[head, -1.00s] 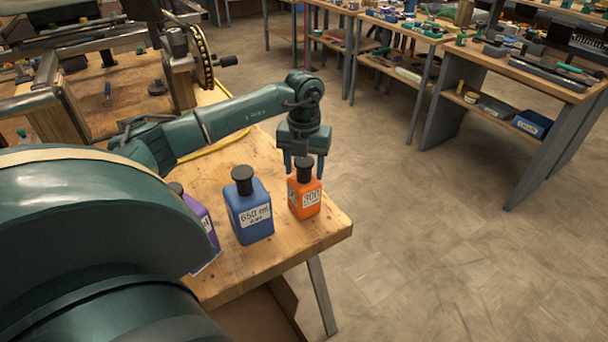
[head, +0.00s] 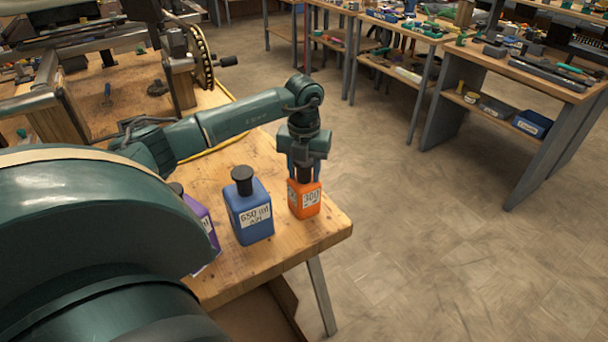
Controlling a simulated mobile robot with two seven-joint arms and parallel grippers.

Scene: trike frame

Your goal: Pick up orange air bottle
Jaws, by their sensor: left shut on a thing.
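The orange air bottle (head: 305,199) stands upright near the right corner of the wooden table in the head view. It has a white label and a dark cap. My left gripper (head: 305,175) points down from above and is shut on the bottle at its cap and neck. The fingers hide part of the cap. The bottle appears to rest on the table. My right gripper is not in view.
A blue bottle (head: 249,208) with a black cap stands just left of the orange one. A purple bottle (head: 201,222) is partly hidden behind my arm. The table edge (head: 335,238) is close by on the right, with open floor beyond.

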